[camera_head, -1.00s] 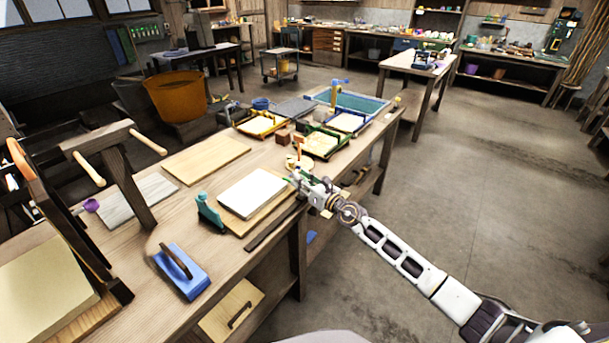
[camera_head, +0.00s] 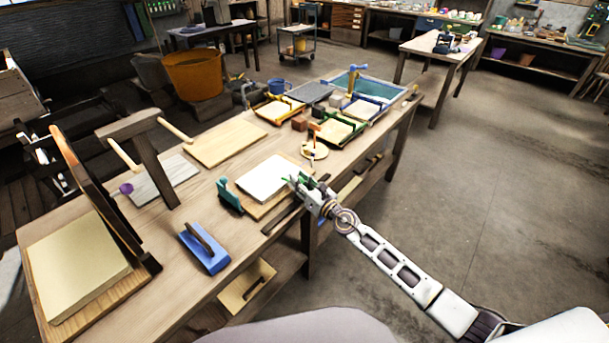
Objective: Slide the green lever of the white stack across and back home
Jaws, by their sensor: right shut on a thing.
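The white stack (camera_head: 270,178) lies flat on a pale wooden board on the workbench. My right gripper (camera_head: 302,185) is at the stack's near right edge. It is shut on a small green part that I take to be the green lever (camera_head: 292,180), mostly hidden by the fingers. A teal upright piece (camera_head: 229,196) stands at the stack's left side, apart from my gripper. White and black jointed parts (camera_head: 60,182) behind the wooden frame at the left may be my left arm. Its fingers cannot be made out.
A blue float (camera_head: 205,248) lies nearer on the bench. A round cream piece (camera_head: 315,151) stands just behind the stack. Coloured trays (camera_head: 338,130) fill the far end. A wooden frame (camera_head: 150,160) stands at the left. The floor to the right is clear.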

